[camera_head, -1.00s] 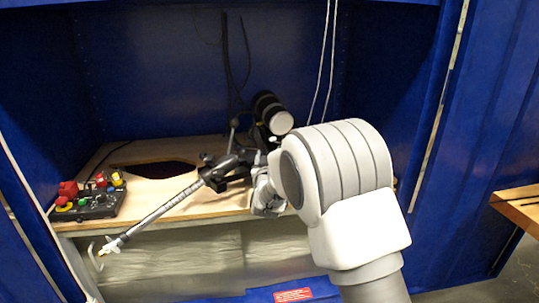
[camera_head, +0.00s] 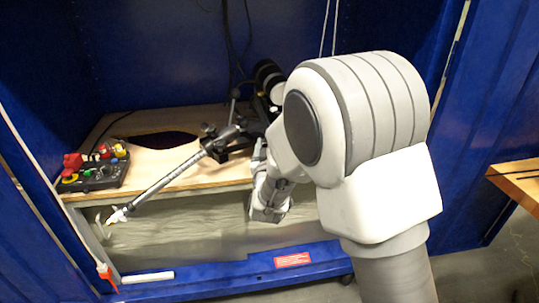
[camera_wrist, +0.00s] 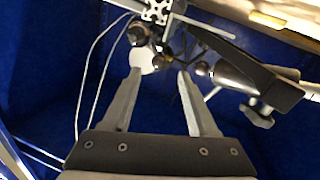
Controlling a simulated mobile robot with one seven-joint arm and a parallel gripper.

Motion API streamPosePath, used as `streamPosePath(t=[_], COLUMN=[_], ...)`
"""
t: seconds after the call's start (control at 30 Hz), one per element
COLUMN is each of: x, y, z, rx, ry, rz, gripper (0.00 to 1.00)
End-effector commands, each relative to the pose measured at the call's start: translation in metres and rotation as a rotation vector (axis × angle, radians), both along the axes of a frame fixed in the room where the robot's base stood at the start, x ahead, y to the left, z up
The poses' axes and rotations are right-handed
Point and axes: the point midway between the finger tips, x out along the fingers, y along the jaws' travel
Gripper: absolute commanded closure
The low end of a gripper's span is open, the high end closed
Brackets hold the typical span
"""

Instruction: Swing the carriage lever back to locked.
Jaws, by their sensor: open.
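The black carriage and clamp assembly (camera_head: 228,138) sits at the tank's front edge, with a long silver rod (camera_head: 165,184) slanting down to the left. A short upright stem with a dark knob (camera_head: 235,93) stands behind it; I cannot tell whether this is the carriage lever. In the wrist view, my gripper (camera_wrist: 159,73) is open, its two fingers spread with nothing held. Beyond the fingertips are a white round end (camera_wrist: 141,60) and dark fittings on a silver rail (camera_wrist: 155,12). A black clamp arm (camera_wrist: 250,75) with a knob lies to the right.
A control box (camera_head: 95,170) with coloured buttons stands on the wooden top (camera_head: 150,158) at left. A black cylinder (camera_head: 268,77) and hanging cables are behind the carriage. Blue walls enclose the sides. A wooden table edge (camera_head: 520,180) is at far right.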

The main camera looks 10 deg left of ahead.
Motion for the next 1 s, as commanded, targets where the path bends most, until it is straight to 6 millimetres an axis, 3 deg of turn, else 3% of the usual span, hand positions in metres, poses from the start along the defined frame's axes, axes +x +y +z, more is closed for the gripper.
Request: streamPosePath(t=[0.2,0.4,0.83,1.0], x=[-0.043,-0.066,-0.071,-0.068], y=[-0.005,-0.008,-0.009,-0.018], z=[0.001,0.0,0.0,0.008], rx=[0.0,0.0,0.001,0.028], ry=[0.003,0.002,0.002,0.048], rz=[0.002,0.003,0.002,0.008], gripper=[0.41,0.41,0.41,0.41])
